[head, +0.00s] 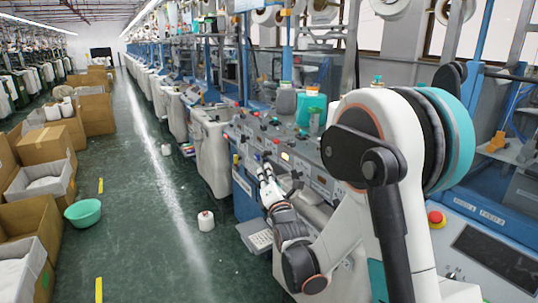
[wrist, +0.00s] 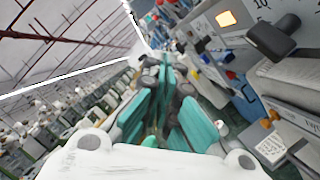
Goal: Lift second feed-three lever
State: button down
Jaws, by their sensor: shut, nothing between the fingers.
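My gripper (head: 266,176) is in front of the machine's control panel (head: 310,163) in the head view. In the wrist view its teal fingers (wrist: 166,66) are together with nothing between them. A dark knob-like lever (wrist: 272,38) sticks out of the panel at the upper right of the wrist view, to the right of the fingers and apart from them. An orange-lit display (wrist: 226,18) is beside it. Small red and blue knobs (wrist: 201,45) line the panel farther along. I cannot tell which of these is the second feed-three lever.
Knitting machines run in a row down the right of the aisle. A white yarn cone (head: 206,221) stands on the green floor (head: 150,240). Cardboard boxes (head: 45,145) and a green basin (head: 83,212) line the left. A red stop button (head: 436,217) is at right.

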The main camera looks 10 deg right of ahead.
aim_at(283, 142)
dwell(0.3)
jog(key=w+d+r+b, duration=0.2)
jog(key=w+r+b, duration=0.1)
jog(key=w, duration=0.5)
jog(key=shift+d+r, duration=0.35)
jog(key=shift+r, duration=0.15)
jog(key=shift+r, duration=0.1)
jog(key=shift+r+m+p, duration=0.25)
jog(key=shift+m+p, duration=0.05)
jog(key=shift+m, duration=0.1)
